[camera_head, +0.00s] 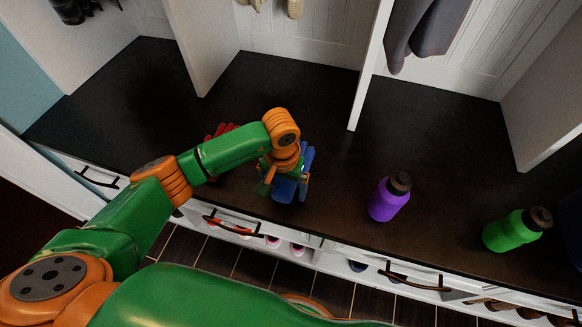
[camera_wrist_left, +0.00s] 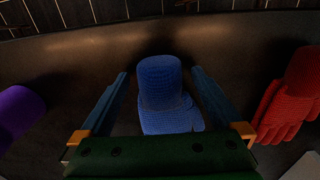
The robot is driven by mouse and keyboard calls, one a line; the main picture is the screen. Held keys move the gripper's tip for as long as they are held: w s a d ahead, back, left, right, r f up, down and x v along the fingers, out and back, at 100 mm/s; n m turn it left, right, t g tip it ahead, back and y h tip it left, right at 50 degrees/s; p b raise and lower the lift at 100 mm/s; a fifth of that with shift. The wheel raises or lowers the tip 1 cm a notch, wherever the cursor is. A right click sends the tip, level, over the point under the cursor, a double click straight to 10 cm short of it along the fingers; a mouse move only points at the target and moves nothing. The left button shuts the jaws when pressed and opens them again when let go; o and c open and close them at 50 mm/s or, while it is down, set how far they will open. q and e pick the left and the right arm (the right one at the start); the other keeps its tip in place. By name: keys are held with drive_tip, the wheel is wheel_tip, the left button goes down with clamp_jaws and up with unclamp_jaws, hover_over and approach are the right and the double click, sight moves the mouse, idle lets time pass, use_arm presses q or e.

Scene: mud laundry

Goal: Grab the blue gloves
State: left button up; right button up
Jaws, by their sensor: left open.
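The blue gloves (camera_head: 284,188) lie on the dark bench top near its front edge, partly hidden by my left gripper in the head view. In the left wrist view the blue gloves (camera_wrist_left: 163,95) lie between the two fingers, with the cuff toward the top of the picture. My left gripper (camera_wrist_left: 160,95) is open, with one finger on each side of the gloves and a gap visible on both sides. In the head view my left gripper (camera_head: 286,182) is over the gloves. I cannot tell whether it touches them. My right gripper is not in view.
Red gloves (camera_wrist_left: 290,98) lie close beside the blue ones, and show behind my arm (camera_head: 221,130). White dividers (camera_head: 366,75) rise behind; drawers are below.

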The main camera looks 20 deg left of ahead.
use_arm(q)
drive_tip(key=c, duration=1.4)
